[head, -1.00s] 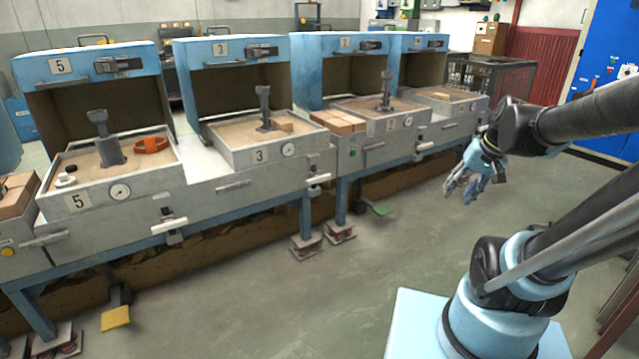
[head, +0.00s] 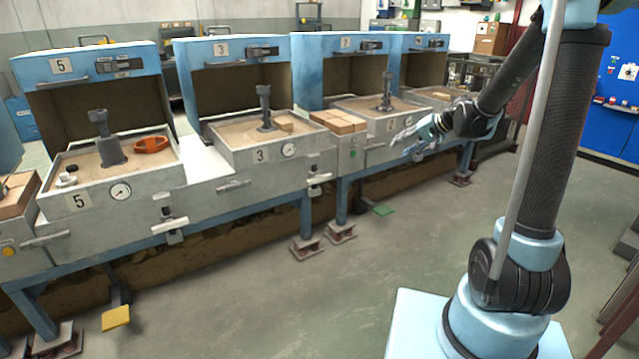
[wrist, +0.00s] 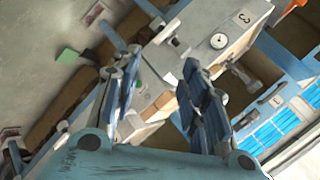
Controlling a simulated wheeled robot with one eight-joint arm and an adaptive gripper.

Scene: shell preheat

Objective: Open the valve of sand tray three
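Sand tray three (head: 225,157) is a grey box of sand with a 3 plate and a round gauge on its front. Its valve (head: 319,178) appears to be the small unit with a pale lever at the right end of the front, the lever lying about level. In the wrist view, tray three (wrist: 245,42) is at the upper right and the pale-handled valve (wrist: 168,30) is at top centre, beyond the fingertips. My gripper (head: 405,145) is right of tray three, in front of the bench, apart from the valve. Its fingers (wrist: 160,65) are spread and empty.
Tray five (head: 98,197) with an orange clamp (head: 151,145) is at left. A green pedal (head: 383,211) is low under the bench. The floor in front is clear.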

